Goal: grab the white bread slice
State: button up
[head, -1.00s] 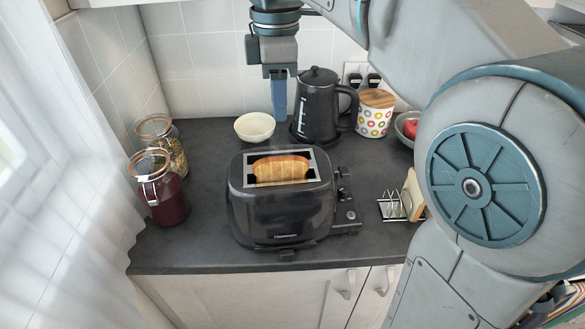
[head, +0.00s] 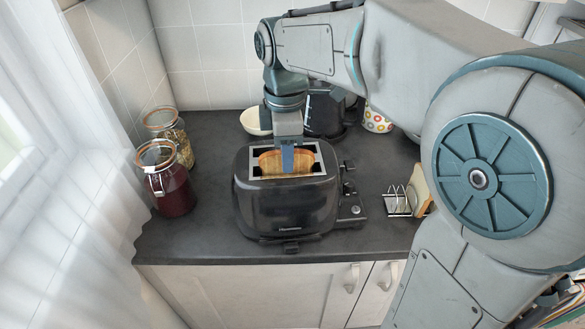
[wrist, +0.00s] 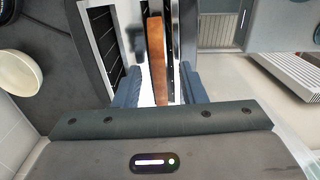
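A bread slice (head: 268,161) with a golden-brown crust stands in a slot of the black toaster (head: 285,208); its top sticks out. My gripper (head: 289,168) points down over the toaster, with its fingers at the slice. In the wrist view, the slice's brown top edge (wrist: 156,60) lies between the two blue fingers of my gripper (wrist: 160,84). Gaps show on both sides, so the gripper is open around it. Another slice, with a pale face (head: 420,188), stands in the wire toast rack (head: 398,201) at the right, partly hidden by my arm.
Two glass jars, one red (head: 168,182) and one with pale contents (head: 172,135), stand left of the toaster. A cream bowl (head: 252,121), a black kettle (head: 323,117) and a dotted canister (head: 377,120) stand behind. The counter between the jars and toaster is clear.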

jog(key=shift+f, duration=0.1)
grip_shut()
